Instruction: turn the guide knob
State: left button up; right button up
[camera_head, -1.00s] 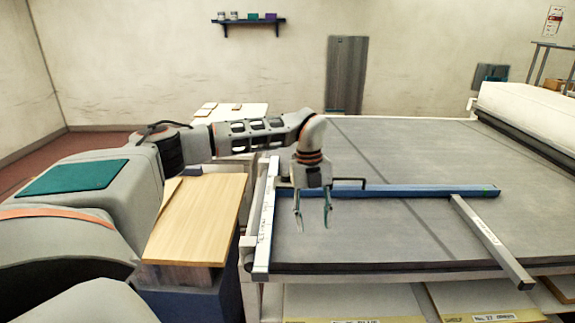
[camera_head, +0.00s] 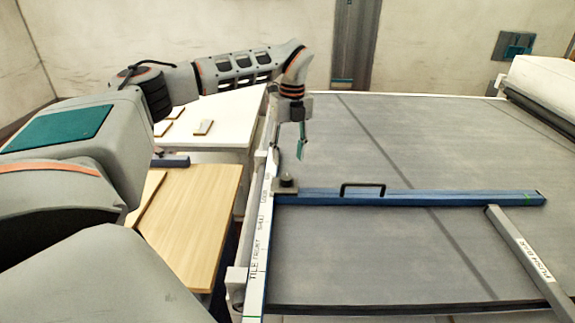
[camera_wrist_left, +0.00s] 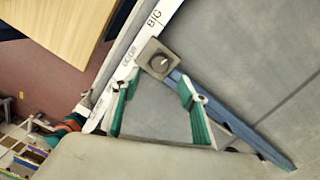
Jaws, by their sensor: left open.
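The guide knob (camera_head: 285,183) is a small dark knob on a square plate. It sits where the blue guide bar (camera_head: 420,198) meets the white lettered rail (camera_head: 258,235). In the left wrist view the knob (camera_wrist_left: 158,60) shows from above, with a pale mark on its top. My left gripper (camera_head: 302,148) points down, above and beyond the knob in the head view, apart from it. In the wrist view its green-padded fingers (camera_wrist_left: 157,82) are spread and empty, with the knob just past the gap between their tips. My right gripper is not in view.
The wide grey belt table (camera_head: 400,140) fills the right side. A black handle (camera_head: 362,188) stands on the blue bar. A grey push bar (camera_head: 525,255) lies at the right. A wooden board (camera_head: 195,215) and a white table (camera_head: 225,118) with small tiles stand at the left.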

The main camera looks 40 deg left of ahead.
aim_at(287, 177)
pick_arm(q)
jog(key=shift+w+a, duration=0.1)
jog(key=shift+s+f, duration=0.15)
jog(key=shift+f, duration=1.75)
jog(key=shift+s+f, duration=0.1)
jog(key=shift+f, duration=1.75)
jog(key=c, duration=1.1)
